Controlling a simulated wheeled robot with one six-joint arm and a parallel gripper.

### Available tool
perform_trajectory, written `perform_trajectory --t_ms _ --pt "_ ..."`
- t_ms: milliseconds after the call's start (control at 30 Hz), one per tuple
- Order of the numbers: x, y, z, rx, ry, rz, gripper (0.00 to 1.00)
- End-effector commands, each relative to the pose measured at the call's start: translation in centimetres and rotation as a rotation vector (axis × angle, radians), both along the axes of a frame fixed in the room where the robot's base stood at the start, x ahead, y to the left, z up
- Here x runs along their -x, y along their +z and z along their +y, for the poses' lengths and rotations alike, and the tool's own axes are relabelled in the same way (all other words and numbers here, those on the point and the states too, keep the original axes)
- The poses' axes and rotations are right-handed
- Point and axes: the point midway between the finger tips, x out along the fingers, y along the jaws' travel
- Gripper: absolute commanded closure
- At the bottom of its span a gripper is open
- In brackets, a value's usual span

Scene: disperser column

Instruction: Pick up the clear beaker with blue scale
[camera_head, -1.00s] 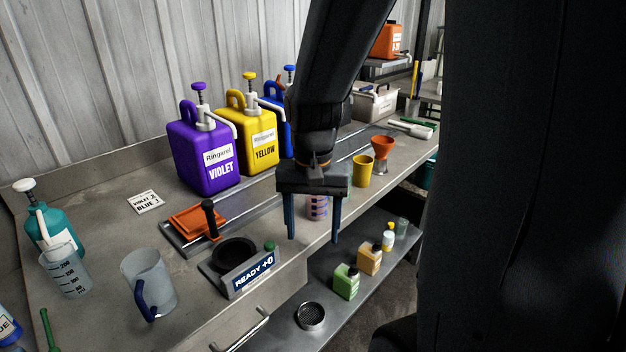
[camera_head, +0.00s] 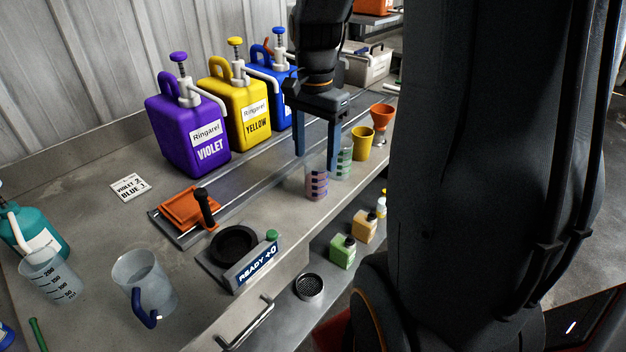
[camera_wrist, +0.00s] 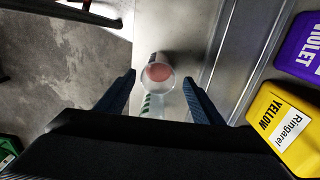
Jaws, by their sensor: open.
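A small clear beaker (camera_head: 316,184) with blue-violet scale bands and a pinkish tint stands upright near the bench's front edge. A similar beaker with green bands (camera_head: 342,163) stands just behind it to the right. My gripper (camera_head: 317,163) points down over this pair, open and empty. In the wrist view the pinkish beaker bottom (camera_wrist: 158,72) shows between my fingertips (camera_wrist: 159,80), with the green bands (camera_wrist: 150,106) nearer my palm. Contact with either beaker cannot be told. A larger clear beaker with a dark scale (camera_head: 50,277) stands at the far left.
A blue-handled clear jug (camera_head: 145,282) and a READY-labelled stand (camera_head: 238,254) are at the front left. Violet (camera_head: 190,135), yellow (camera_head: 240,112) and blue (camera_head: 283,95) canisters line the back. A yellow cup (camera_head: 362,144) and orange funnel (camera_head: 382,117) stand right of the beakers.

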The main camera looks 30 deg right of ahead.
Motion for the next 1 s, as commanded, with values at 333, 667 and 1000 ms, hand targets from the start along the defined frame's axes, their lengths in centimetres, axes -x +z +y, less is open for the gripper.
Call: perform_trajectory --t_ms 333,667,1000 --pt "0.2 -3.3 -0.1 -0.001 -0.001 0.005 0.39" --pt "0.2 -7.0 0.0 -0.001 0.002 0.004 0.39" --pt "0.2 -7.4 0.0 0.0 0.003 0.001 0.46"
